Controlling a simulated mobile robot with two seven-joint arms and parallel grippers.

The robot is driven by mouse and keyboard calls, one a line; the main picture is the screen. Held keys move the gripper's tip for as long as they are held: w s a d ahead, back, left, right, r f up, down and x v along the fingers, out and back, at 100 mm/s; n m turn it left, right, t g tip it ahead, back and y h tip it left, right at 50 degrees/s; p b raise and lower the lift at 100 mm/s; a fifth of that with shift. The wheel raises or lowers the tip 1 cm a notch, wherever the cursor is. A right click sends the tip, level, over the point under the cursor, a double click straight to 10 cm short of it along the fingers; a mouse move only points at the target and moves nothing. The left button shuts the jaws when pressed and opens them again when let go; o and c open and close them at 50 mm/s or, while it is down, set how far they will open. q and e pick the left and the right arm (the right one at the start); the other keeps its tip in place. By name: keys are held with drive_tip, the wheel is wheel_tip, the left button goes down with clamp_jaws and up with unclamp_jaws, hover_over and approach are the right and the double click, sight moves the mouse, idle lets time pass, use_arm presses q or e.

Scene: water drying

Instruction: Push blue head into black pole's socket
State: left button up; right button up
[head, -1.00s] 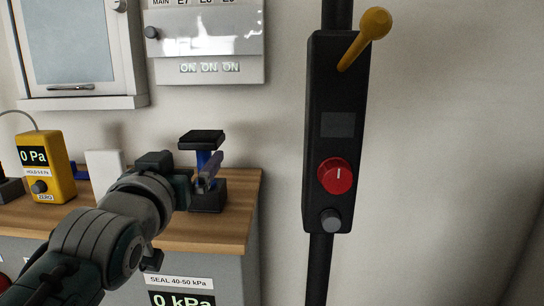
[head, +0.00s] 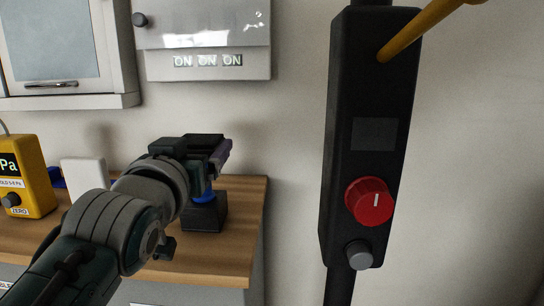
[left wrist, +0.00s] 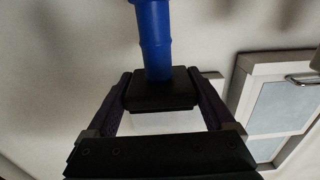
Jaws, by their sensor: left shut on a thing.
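The blue head shows in the left wrist view (left wrist: 152,38) as a blue ribbed tube with a flat black block (left wrist: 158,90) at its near end. My left gripper (left wrist: 160,97) is shut on that block, one finger on each side. In the head view, my left gripper (head: 217,152) is over the counter's right end, and a bit of the blue head (head: 203,191) shows below it, above a black base block (head: 205,213). I cannot tell whether they touch. The black pole (head: 340,285) stands at right, carrying a black box (head: 345,130). I cannot make out its socket. My right gripper is not in view.
The wooden counter (head: 245,230) holds a yellow gauge (head: 30,175) and a white block (head: 85,175) at left. A grey panel (head: 205,45) hangs above. The box has a red knob (head: 370,201), grey knob (head: 358,254) and yellow lever (head: 430,28). Open room separates counter and pole.

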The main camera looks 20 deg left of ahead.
use_arm(q)
drive_tip(key=shift+r, duration=0.1)
drive_tip(key=c, duration=0.8)
drive_tip(key=shift+o, duration=0.2)
